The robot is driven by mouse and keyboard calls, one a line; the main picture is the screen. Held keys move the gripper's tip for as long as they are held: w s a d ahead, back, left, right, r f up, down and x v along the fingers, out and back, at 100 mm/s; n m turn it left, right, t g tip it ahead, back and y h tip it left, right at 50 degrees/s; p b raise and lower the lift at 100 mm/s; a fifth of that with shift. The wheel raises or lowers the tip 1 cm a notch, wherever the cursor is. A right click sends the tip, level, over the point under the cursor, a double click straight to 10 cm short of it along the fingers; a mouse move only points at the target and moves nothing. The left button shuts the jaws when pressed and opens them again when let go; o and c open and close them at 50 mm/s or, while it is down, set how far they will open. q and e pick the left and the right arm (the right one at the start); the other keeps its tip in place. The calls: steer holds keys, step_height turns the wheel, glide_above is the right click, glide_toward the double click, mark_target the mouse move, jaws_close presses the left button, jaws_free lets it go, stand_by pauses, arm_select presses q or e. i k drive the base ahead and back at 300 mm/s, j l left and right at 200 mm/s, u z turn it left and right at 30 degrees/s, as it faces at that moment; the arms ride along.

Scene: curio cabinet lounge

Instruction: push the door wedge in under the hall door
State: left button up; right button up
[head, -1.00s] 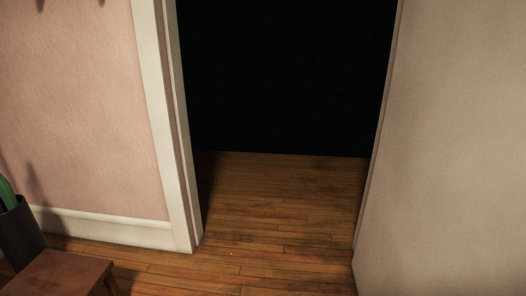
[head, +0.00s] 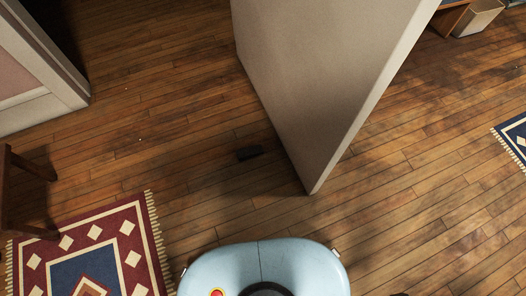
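The hall door (head: 318,85) stands open in the head view as a tall pale panel, seen from above, its near bottom corner close in front of my body. A small dark block, which looks like the door wedge (head: 250,153), lies on the floor just left of the door's lower edge. A small gap of floor seems to show between it and the door. Neither of my grippers is in view.
A red and blue patterned rug (head: 125,245) lies at lower left, beside a brown wooden stool (head: 22,190). The white door frame (head: 45,70) is at upper left. A blue rug (head: 515,138) lies at right. A pale bin (head: 478,17) stands at upper right. Bare floor surrounds the door.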

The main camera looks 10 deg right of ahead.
mark_target(243, 153)
steer(key=i+j, duration=0.15)
steer(key=j, duration=0.2)
steer(key=i+j+z, duration=0.1)
steer(key=j, duration=0.25)
steer(key=i+j, duration=0.25)
steer(key=j, duration=0.15)
steer(key=i+j+z, duration=0.1)
steer(key=j, duration=0.25)
steer(key=i+j, duration=0.2)
steer(key=j, duration=0.15)
steer(key=z, duration=1.65)
